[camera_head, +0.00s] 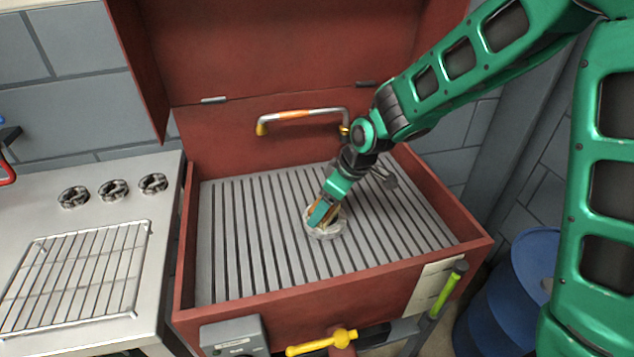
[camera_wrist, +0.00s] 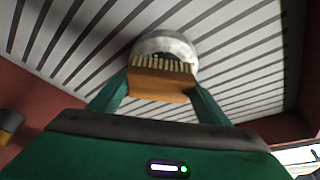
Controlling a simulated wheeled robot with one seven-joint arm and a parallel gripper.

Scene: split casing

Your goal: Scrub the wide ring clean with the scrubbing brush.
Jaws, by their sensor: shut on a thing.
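My gripper (camera_head: 320,212) reaches down into an open red case and is shut on the wooden block of the scrubbing brush (camera_wrist: 160,86). The brush's pale bristles point away from the jaws in the wrist view. A pale, whitish ring (camera_head: 328,231) lies on the grey slatted floor of the case, under the brush; it also shows in the wrist view (camera_wrist: 165,44). The bristles overlap the ring's near part there; whether they touch it I cannot tell. Part of the ring is hidden by the brush and my gripper.
The red case (camera_head: 460,246) has raised walls and an open lid. A small grey thing (camera_head: 386,176) lies beside my wrist. On the left counter are a wire rack (camera_head: 75,275) and three round metal pieces (camera_head: 112,190). A yellow-handled tool (camera_head: 322,342) hangs in front. A blue barrel (camera_head: 510,300) stands right.

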